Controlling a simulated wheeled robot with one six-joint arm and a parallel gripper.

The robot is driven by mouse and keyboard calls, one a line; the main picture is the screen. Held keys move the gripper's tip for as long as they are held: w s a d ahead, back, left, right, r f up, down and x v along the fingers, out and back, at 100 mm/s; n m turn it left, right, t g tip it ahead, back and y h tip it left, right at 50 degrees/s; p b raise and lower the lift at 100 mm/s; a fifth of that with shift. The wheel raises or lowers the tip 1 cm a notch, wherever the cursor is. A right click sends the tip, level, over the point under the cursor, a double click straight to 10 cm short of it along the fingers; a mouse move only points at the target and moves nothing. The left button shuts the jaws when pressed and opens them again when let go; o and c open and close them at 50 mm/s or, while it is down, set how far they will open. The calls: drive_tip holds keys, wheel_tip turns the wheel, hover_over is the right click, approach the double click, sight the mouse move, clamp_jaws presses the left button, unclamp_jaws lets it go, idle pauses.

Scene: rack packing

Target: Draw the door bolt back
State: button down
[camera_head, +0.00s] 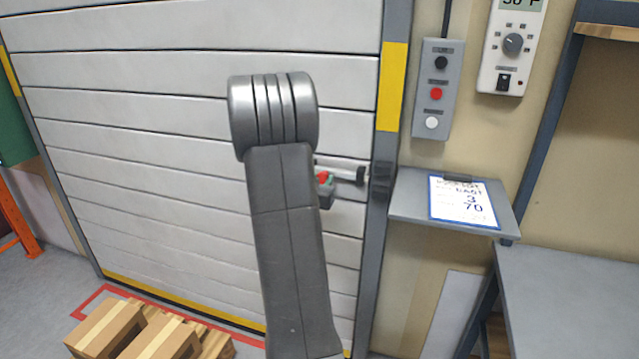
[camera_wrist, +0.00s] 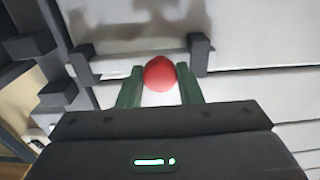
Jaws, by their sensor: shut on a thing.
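The door bolt (camera_head: 345,172) is a pale bar with dark brackets on the slatted door, close to its right-hand frame. Its red knob (camera_head: 322,177) shows beside my arm. In the wrist view the red knob (camera_wrist: 160,75) sits between the green fingers of my gripper (camera_wrist: 160,68), which is shut on it. The bar shows on both sides of the knob, with a dark bracket at each end. In the head view my arm hides the bolt's left part and most of my gripper. A dark keeper (camera_head: 381,180) is on the frame; I cannot tell whether the bar's tip enters it.
The slatted door (camera_head: 140,110) fills the left. A small shelf with a clipboard (camera_head: 464,201) juts out right of the frame, below a button box (camera_head: 438,90) and a thermostat (camera_head: 512,45). Cartons (camera_head: 105,328) stand on a pallet at the lower left. A grey bench (camera_head: 570,290) is at the right.

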drive_tip(key=c, duration=1)
unclamp_jaws()
drive_tip(key=b+v, duration=0.1)
drive_tip(key=v, duration=1.3)
drive_tip(key=shift+b, duration=0.3)
drive_tip(key=p+x, duration=0.1)
drive_tip(key=x, duration=1.2)
drive_tip(key=shift+w+d+p, duration=0.15)
drive_tip(key=shift+w+p, duration=0.15)
drive_tip(key=shift+p, duration=0.05)
drive_tip(key=shift+w+r, duration=0.1)
drive_tip(key=shift+w, duration=0.2)
drive_tip(key=shift+a+p, duration=0.3)
drive_tip(key=shift+p, duration=0.2)
